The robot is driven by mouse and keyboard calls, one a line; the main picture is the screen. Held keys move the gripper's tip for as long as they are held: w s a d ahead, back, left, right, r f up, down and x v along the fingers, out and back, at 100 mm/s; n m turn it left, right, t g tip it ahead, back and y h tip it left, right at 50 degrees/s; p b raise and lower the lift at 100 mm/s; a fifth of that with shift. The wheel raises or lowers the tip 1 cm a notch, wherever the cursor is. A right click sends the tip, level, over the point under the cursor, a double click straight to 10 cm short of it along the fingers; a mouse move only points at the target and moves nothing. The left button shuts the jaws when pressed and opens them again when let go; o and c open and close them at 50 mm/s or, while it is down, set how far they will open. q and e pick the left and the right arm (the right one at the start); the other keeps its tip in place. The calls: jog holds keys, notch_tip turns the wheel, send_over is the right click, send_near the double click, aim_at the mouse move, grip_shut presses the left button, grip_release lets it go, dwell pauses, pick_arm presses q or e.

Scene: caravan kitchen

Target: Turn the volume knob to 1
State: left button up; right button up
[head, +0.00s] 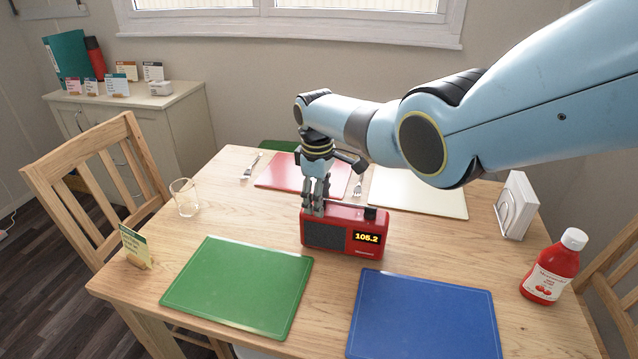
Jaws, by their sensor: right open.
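A red radio (345,229) stands on the wooden table, with a dark speaker grille on its left and a lit display (367,237) reading 105.2 on its right. A small dark part (370,212), possibly a knob, shows on its top right. My right gripper (313,212) points down at the top left of the radio, with its fingers around or just behind that spot. It is open. I cannot tell whether the fingers touch anything. The volume knob is not clearly seen and may be hidden by the fingers. My left gripper is out of view.
Green (238,285) and blue (424,316) mats lie in front of the radio; red (290,172) and cream (418,193) mats lie behind. A glass (185,197), a card stand (136,246), a ketchup bottle (554,268) and a napkin holder (516,206) stand near the edges.

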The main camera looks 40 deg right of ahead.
notch_tip(320, 180, up, 12)
jog(key=shift+s+a+f, duration=0.2)
jog(key=shift+s+a, duration=0.05)
jog(key=shift+a, duration=0.1)
dwell(0.5)
